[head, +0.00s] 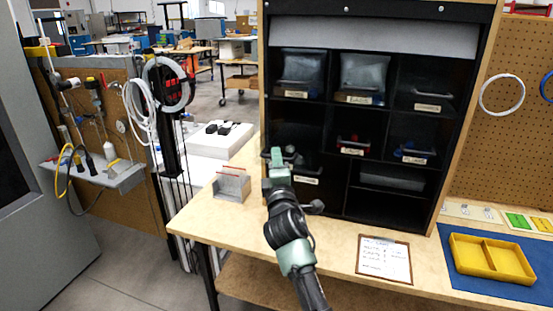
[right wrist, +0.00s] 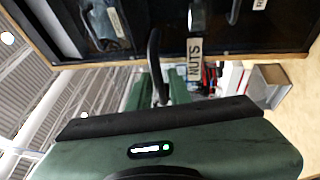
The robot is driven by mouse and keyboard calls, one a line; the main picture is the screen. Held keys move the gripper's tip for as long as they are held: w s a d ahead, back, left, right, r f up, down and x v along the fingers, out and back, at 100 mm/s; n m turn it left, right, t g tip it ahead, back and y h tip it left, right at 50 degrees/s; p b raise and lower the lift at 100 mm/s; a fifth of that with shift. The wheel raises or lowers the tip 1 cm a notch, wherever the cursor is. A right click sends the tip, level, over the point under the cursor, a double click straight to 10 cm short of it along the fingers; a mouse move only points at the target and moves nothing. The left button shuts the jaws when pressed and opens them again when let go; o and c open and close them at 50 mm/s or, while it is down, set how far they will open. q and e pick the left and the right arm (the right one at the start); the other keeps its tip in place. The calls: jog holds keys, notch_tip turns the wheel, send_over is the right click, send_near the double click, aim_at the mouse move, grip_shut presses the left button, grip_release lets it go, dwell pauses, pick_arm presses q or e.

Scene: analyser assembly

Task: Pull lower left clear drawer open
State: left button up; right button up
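The black cabinet (head: 386,121) stands on the wooden bench and holds clear labelled drawers in rows. The lower left drawer shows its white label (head: 306,180) just right of my right gripper (head: 282,156). The gripper covers part of the drawer's front in the head view. In the right wrist view, a "NUTS" label (right wrist: 195,59) and a dark curved handle (right wrist: 154,55) show. The green fingers (right wrist: 158,90) stand close on both sides of the handle and appear shut on it. I cannot tell whether the drawer is out. My left gripper is not in view.
A small grey bin (head: 231,187) sits on the bench left of my right arm. A framed note sheet (head: 384,260) lies at the bench front. A yellow two-part tray (head: 493,257) lies on a blue mat (head: 461,283) at the right.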

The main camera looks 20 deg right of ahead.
jog(key=v, duration=0.7)
jog(key=shift+b, duration=0.3)
jog(key=s+a+f+m+g+y, duration=0.1)
jog(key=s+f+m+g+y, duration=0.15)
jog(key=f, duration=1.55)
jog(key=s+a+f+m+g+y, duration=0.1)
jog(key=s+f+g, duration=0.25)
jog(key=f, duration=1.45)
jog(key=s+f+m+g, duration=0.2)
jog(key=s+f+g, duration=0.1)
jog(key=s+f, duration=0.65)
jog(key=s+f+m+g, duration=0.25)
jog(key=s+f, duration=0.35)
jog(key=f, duration=0.6)
jog(key=s+d+f+m+g, duration=0.2)
jog(key=s+f, duration=0.3)
jog(key=s, duration=0.7)
jog(key=s+d+f+m+g, duration=0.2)
jog(key=s+f, duration=0.3)
jog(key=s, duration=0.8)
jog(key=s+d+f+m+g, duration=0.2)
jog(key=s+f, duration=0.4)
jog(key=s, duration=0.7)
jog(key=shift+d+g, duration=0.4)
jog(key=shift+g, duration=0.15)
